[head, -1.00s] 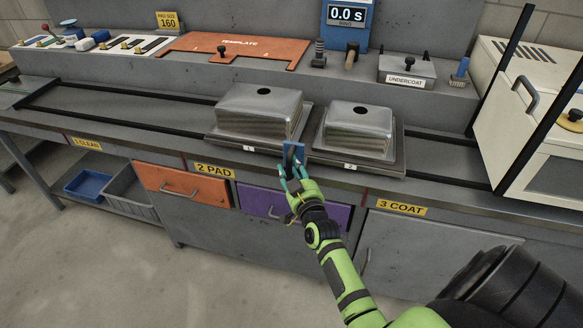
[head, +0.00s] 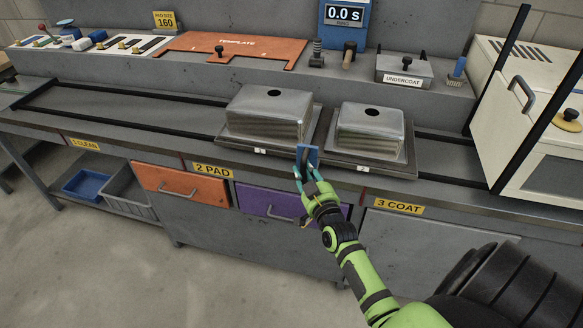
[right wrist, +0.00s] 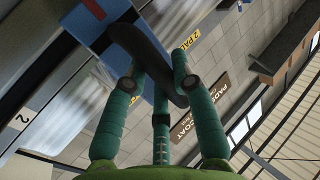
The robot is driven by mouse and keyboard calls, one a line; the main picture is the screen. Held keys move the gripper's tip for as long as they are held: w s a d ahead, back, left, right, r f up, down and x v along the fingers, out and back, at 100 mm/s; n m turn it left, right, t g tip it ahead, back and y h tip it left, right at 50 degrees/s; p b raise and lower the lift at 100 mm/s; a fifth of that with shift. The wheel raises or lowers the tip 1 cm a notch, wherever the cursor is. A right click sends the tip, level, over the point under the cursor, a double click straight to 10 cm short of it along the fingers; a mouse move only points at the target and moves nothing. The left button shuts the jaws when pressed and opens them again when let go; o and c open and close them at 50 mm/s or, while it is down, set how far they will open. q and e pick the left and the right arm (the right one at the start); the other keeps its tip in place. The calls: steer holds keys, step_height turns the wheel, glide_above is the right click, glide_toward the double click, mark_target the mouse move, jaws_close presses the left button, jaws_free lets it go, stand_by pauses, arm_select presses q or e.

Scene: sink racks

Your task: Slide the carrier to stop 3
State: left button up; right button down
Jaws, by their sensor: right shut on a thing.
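The carrier (head: 327,130) is a dark flat tray on the two black rails, bearing two upside-down metal sinks: sink 1 (head: 262,124) on the left and sink 2 (head: 368,142) on the right. A blue plate (head: 308,153) with a dark handle stands at its front middle. My right gripper (head: 304,172) is shut on this handle. The right wrist view shows the green fingers around the dark handle (right wrist: 150,62). My left gripper is not in view.
The rails (head: 445,150) are clear between the carrier and the cream cabinet (head: 545,140) at the right. Label 2 PAD (head: 213,170) is below and left of the carrier. The undercoat box (head: 405,69) and orange template (head: 230,45) sit on the back ledge.

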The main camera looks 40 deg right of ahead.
steer(key=s+d+p, duration=0.1)
steer(key=s+d, duration=1)
steer(key=s, duration=0.2)
steer(key=shift+s+d, duration=0.2)
steer(key=c, duration=1.3)
jaws_free()
steer(key=shift+s, duration=0.1)
steer(key=v, duration=1.2)
